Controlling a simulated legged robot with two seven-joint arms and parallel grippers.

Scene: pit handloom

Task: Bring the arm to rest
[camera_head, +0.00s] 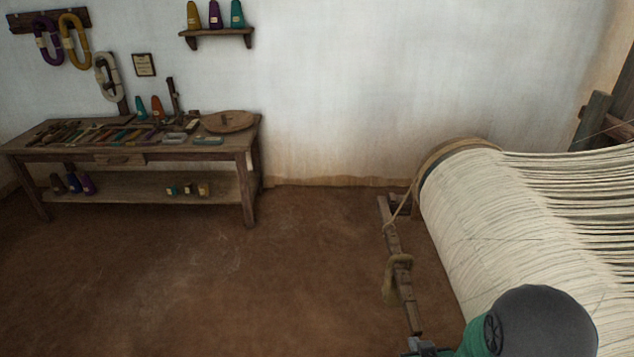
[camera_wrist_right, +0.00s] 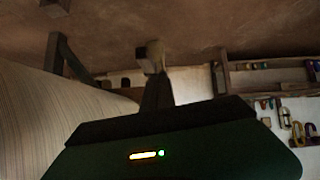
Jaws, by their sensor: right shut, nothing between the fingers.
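My right arm comes in at the lower right of the head view as a dark rounded link and a green part. Its right gripper (camera_head: 424,347) is at the bottom edge of that view, partly cut off, just left of the green part. The right gripper also shows in the right wrist view (camera_wrist_right: 152,58), with its fingers together and nothing between them. It is beside the loom's warp roll (camera_head: 487,220), and I see no contact. My left gripper is not in view.
The cream warp runs off the roll to the right. A wooden lever with a rope loop (camera_head: 396,278) stands left of the roll. A workbench (camera_head: 150,151) with tools and a wall shelf (camera_head: 217,34) with cones are at the back left. The floor (camera_head: 230,270) between is clear.

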